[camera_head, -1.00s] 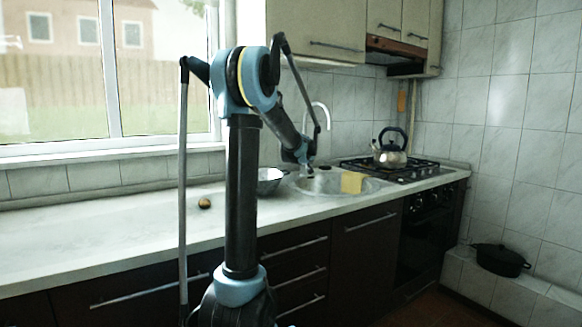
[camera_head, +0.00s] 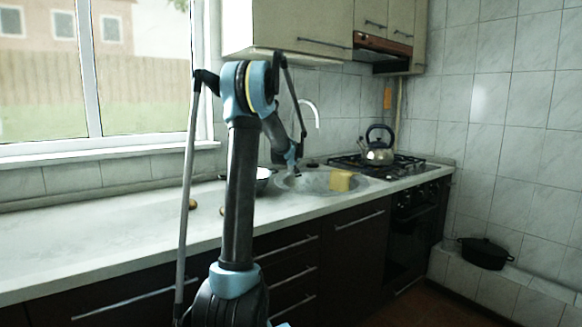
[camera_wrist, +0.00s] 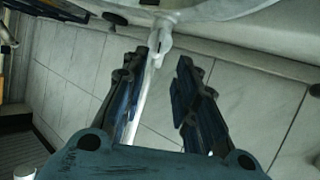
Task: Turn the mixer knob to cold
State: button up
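The white mixer tap shows in the head view, where its curved spout (camera_head: 314,112) rises behind the sink (camera_head: 312,183). In the wrist view, the tap's pale pipe (camera_wrist: 149,88) runs between my fingers, and a small pale fitting (camera_wrist: 164,28) at its base lies just beyond the fingertips. I cannot tell for certain which part is the knob. My gripper (camera_wrist: 162,58) is open, with its two dark fingers apart and nothing clearly held. In the head view, my gripper (camera_head: 292,176) is low at the sink's back left, small and partly unclear.
A yellow sponge-like block (camera_head: 341,181) sits at the sink's edge. A kettle (camera_head: 378,153) stands on the gas hob (camera_head: 405,166). The worktop (camera_head: 90,245) at left is mostly clear. Wall tiles (camera_wrist: 235,85) stand close behind the tap.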

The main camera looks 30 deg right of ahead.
jog(key=x, duration=0.8)
jog(key=shift+w+d+f, duration=0.15)
jog(key=shift+w+d, duration=0.05)
